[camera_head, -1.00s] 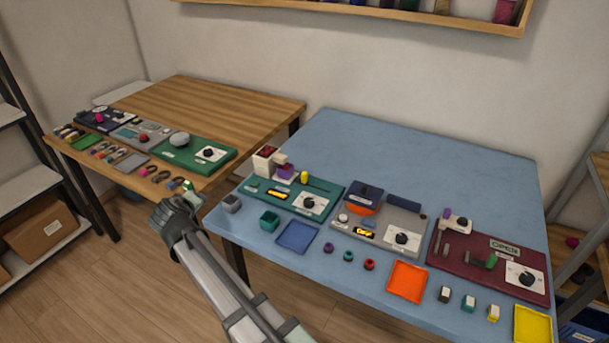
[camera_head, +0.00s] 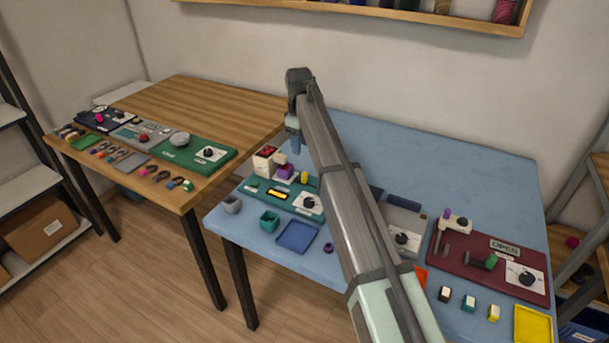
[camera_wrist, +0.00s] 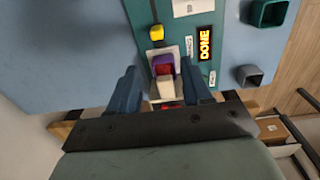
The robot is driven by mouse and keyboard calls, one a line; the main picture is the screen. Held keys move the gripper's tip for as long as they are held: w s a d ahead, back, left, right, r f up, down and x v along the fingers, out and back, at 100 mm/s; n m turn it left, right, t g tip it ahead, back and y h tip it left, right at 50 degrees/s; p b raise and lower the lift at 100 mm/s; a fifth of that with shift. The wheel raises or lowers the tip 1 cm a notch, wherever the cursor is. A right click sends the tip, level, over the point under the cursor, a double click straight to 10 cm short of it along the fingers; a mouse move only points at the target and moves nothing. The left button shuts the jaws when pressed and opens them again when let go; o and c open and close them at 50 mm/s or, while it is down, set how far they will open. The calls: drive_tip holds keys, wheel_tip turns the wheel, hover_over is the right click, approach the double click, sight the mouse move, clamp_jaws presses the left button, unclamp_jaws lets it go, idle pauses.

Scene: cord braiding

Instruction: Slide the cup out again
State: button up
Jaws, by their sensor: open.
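A purple cup (camera_head: 285,173) sits on the green station board (camera_head: 262,196) at the left of the blue table, beside a white block with red on top (camera_head: 265,160). In the wrist view the purple cup (camera_wrist: 163,60) shows red inside and sits on a pale tray. My gripper (camera_head: 294,146) is above the back of this station, pointing down. In the wrist view its open fingers (camera_wrist: 160,72) stand left and right of the cup and white block, with nothing held. The block is partly hidden by the gripper body there.
A display reading DONE (camera_wrist: 205,43) and a yellow knob (camera_wrist: 156,33) are close to the cup. A grey bin (camera_head: 232,204), a teal bin (camera_head: 269,220) and a blue tray (camera_head: 297,235) are in front. My arm covers part of the grey middle station (camera_head: 403,225).

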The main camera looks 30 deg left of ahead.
sight(305, 173)
drive_tip(key=f, duration=0.8)
drive_tip(key=d+f, duration=0.1)
drive_tip(key=f, duration=0.4)
drive_tip(key=shift+w+f, duration=0.1)
drive_tip(key=shift+w, duration=0.3)
drive_tip(key=shift+c, duration=0.5)
clamp_jaws()
